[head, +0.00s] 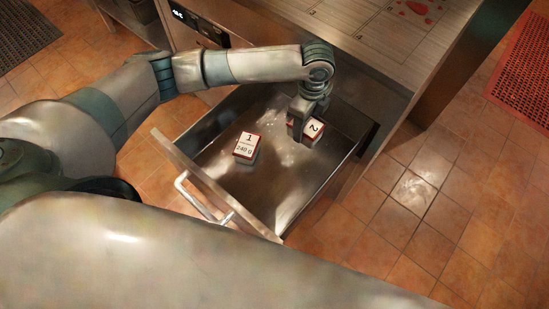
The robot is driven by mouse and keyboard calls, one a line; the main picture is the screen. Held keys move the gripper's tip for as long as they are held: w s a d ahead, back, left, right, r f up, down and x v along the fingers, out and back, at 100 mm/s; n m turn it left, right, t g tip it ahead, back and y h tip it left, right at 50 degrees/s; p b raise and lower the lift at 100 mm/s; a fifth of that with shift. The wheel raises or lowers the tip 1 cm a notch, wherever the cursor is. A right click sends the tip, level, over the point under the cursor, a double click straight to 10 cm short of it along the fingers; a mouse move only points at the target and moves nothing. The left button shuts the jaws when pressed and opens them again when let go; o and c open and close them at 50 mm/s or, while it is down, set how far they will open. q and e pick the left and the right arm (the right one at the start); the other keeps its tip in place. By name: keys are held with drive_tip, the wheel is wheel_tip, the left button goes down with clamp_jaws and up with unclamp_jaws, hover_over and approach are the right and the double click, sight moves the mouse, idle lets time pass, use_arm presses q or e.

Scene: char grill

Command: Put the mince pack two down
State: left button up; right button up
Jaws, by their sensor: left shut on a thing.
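The mince pack two (313,128), a small box with a white top marked 2 and red sides, is in the open steel drawer (190,167), towards its back right. My left gripper (302,119) reaches down into the drawer and is shut on this pack. The gripper hides part of the pack, and I cannot tell if its underside touches the drawer floor. Mince pack one (246,147), with a white label reading 1 and 240 g, sits on the drawer floor to the left. My right gripper is not in view.
The drawer's front panel with its bar handle (203,203) faces me. A steel counter (400,45) with red stains overhangs the back. The drawer floor is bare between and in front of the packs. A red mat (525,70) lies on the tiles at right.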

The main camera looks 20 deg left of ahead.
use_arm(q)
drive_tip(key=shift+w+d+f+m, duration=0.1)
drive_tip(key=shift+w+f+m, duration=0.1)
drive_tip(key=shift+w+m, duration=0.1)
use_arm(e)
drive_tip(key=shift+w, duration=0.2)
use_arm(q)
drive_tip(key=shift+s, duration=0.15)
